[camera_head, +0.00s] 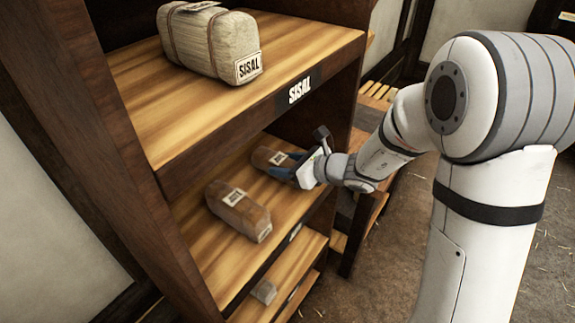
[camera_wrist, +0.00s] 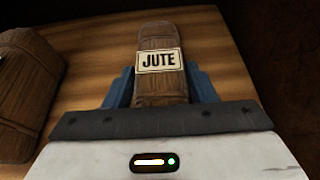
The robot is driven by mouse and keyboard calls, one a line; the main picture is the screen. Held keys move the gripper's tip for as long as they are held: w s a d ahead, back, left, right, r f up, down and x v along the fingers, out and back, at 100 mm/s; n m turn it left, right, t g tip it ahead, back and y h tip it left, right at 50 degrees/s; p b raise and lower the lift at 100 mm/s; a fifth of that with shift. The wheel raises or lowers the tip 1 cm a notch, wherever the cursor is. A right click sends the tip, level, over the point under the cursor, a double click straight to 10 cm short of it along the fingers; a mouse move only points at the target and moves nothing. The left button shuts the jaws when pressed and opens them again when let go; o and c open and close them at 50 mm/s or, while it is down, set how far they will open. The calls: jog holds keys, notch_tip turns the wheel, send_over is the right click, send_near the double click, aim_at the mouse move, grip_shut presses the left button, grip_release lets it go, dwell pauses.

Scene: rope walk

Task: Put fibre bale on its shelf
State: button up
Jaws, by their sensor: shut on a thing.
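My gripper (camera_head: 284,169) is shut on a brown fibre bale (camera_head: 265,158) on the middle shelf (camera_head: 200,241) of a dark wooden rack. In the wrist view the bale (camera_wrist: 160,88) lies between the blue fingers, and its label reads JUTE. It appears to be at or on the shelf boards; I cannot tell whether it rests fully on them. A second brown bale (camera_head: 239,211) with a label lies on the same shelf to the left of my gripper. It also shows at the left edge of the wrist view (camera_wrist: 24,90).
The upper shelf (camera_head: 130,88), marked SISAL, holds a large pale bale (camera_head: 208,42) labelled SISAL. A lower shelf (camera_head: 290,270) holds a small pale block (camera_head: 264,292). The rack's right side panel (camera_head: 340,120) stands close to my gripper. Open floor (camera_head: 390,250) lies to the right.

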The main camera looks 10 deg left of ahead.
jog(key=shift+f+b, duration=0.2)
jog(key=shift+b, duration=0.1)
jog(key=o, duration=1.1)
jog(key=shift+r, duration=0.1)
jog(key=shift+o, duration=0.2)
